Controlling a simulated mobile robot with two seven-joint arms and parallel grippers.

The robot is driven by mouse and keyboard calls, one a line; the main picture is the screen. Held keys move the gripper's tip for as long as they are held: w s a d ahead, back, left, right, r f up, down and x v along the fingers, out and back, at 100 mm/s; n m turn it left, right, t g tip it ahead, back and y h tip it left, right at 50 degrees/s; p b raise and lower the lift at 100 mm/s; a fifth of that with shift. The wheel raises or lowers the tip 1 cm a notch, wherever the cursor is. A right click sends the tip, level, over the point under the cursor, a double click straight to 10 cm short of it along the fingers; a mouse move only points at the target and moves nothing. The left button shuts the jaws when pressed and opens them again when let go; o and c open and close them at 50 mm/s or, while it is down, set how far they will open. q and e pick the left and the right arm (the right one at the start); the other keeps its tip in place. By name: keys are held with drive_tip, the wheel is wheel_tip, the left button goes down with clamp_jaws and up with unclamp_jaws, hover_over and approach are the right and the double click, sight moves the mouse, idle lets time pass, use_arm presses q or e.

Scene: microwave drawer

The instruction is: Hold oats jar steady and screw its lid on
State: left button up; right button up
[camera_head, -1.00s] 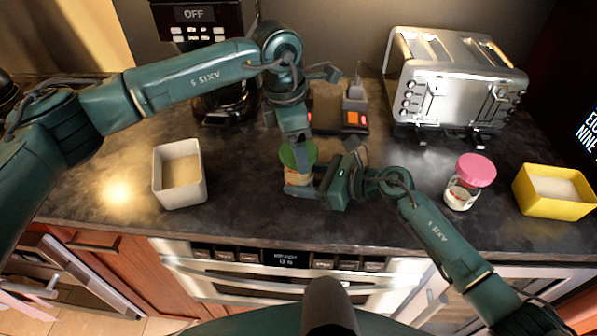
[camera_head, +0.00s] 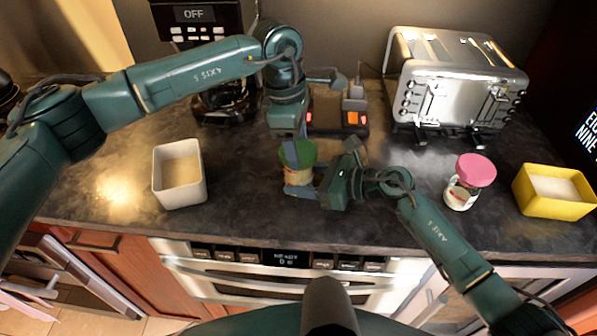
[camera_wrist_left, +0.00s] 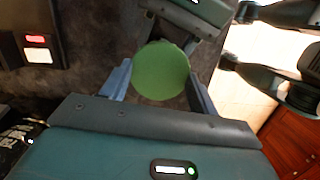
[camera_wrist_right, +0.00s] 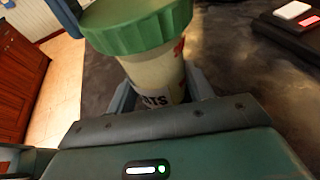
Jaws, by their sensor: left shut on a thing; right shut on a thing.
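The oats jar (camera_head: 297,177) stands upright near the counter's middle, with a pale body and a partly hidden label in the right wrist view (camera_wrist_right: 155,75). Its green lid (camera_head: 304,152) sits on the jar's mouth; how tightly it is threaded cannot be told. My left gripper (camera_head: 297,154) comes from above and is shut on the lid, with one finger on each side of the round lid in the left wrist view (camera_wrist_left: 160,70). My right gripper (camera_head: 300,187) reaches in from the right and is shut around the jar's body below the lid.
A white open box (camera_head: 200,190) stands left. A jar with a pink lid (camera_head: 475,170) and a yellow box (camera_head: 556,208) stand right. A toaster (camera_head: 455,85), a coffee maker (camera_head: 190,45) and a dark device with lit buttons (camera_head: 340,125) are behind. Counter between is clear.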

use_arm(q)
drive_tip(key=m, duration=0.4)
drive_tip(key=shift+s+g, duration=0.1)
drive_tip(key=shift+g, duration=0.2)
drive_tip(key=m, duration=0.3)
drive_tip(key=shift+d+m+y, duration=0.1)
drive_tip(key=shift+m+y, duration=0.2)
drive_tip(key=m+g, duration=0.1)
drive_tip(key=m, duration=0.5)
drive_tip(key=shift+m+y, duration=0.3)
drive_tip(key=shift+y, duration=0.1)
drive_tip(key=o, duration=1)
